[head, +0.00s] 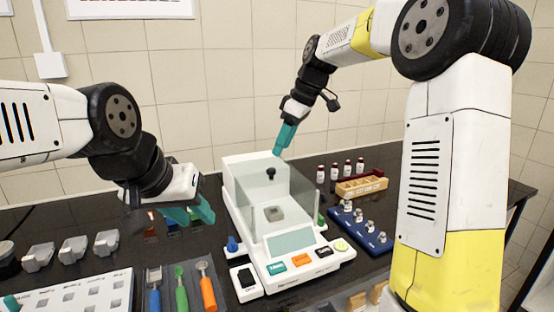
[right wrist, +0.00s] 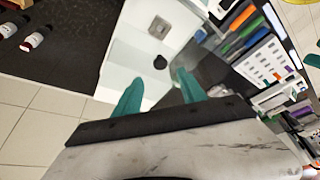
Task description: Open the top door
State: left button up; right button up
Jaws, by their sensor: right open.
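A white balance (head: 295,258) with a clear glass chamber stands mid-table. Its clear top door (head: 255,178) carries a small black knob (head: 271,173) and appears closed. In the right wrist view the knob (right wrist: 160,62) lies beyond and between my fingertips, apart from them. My right gripper (head: 285,138) is above the back of the balance, pointing down; its teal fingers are open and empty in the right wrist view (right wrist: 158,90). My left gripper (head: 200,210) is low, left of the balance; its finger gap is not clear.
Small dark-capped bottles (head: 347,168), a wooden block (head: 361,187) and a blue weight tray (head: 363,230) stand right of the balance. Coloured-handled tools (head: 182,290) and a white tray (head: 75,298) lie at front left. Free room is above the balance.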

aim_at(272, 169)
jog(key=x, duration=0.7)
jog(key=shift+a+f, duration=0.1)
jog(key=shift+f, duration=0.15)
grip_shut()
dwell(1.1)
